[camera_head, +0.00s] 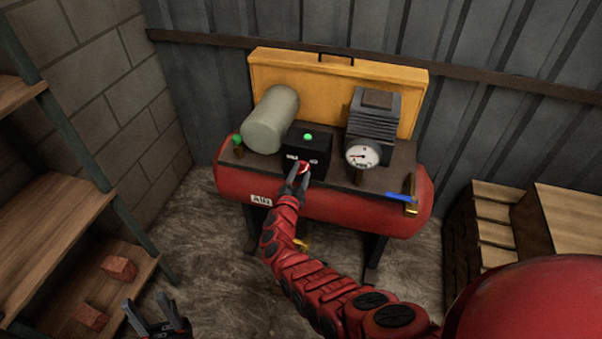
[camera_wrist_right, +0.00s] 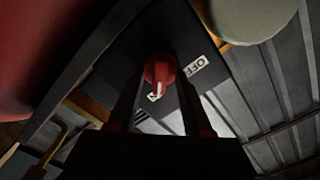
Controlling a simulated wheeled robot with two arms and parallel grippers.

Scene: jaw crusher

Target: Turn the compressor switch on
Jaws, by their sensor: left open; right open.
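The compressor (camera_head: 390,212) is a red tank on dark legs with a black top. On it stands a black switch box (camera_head: 318,150) with a green light on top. The red switch knob (camera_head: 303,168) is on its front; it also shows in the right wrist view (camera_wrist_right: 161,70), beside a white "OFF" label (camera_wrist_right: 195,68). A second white label is partly hidden. My right gripper (camera_head: 297,181) is open, with its fingers on either side of the knob; contact cannot be told. My left gripper (camera_head: 157,317) is open and empty at the lower left.
A yellow panel (camera_head: 290,72) is behind. Wooden shelves with red blocks (camera_head: 119,269) are at left, wooden crates (camera_head: 570,220) at right.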

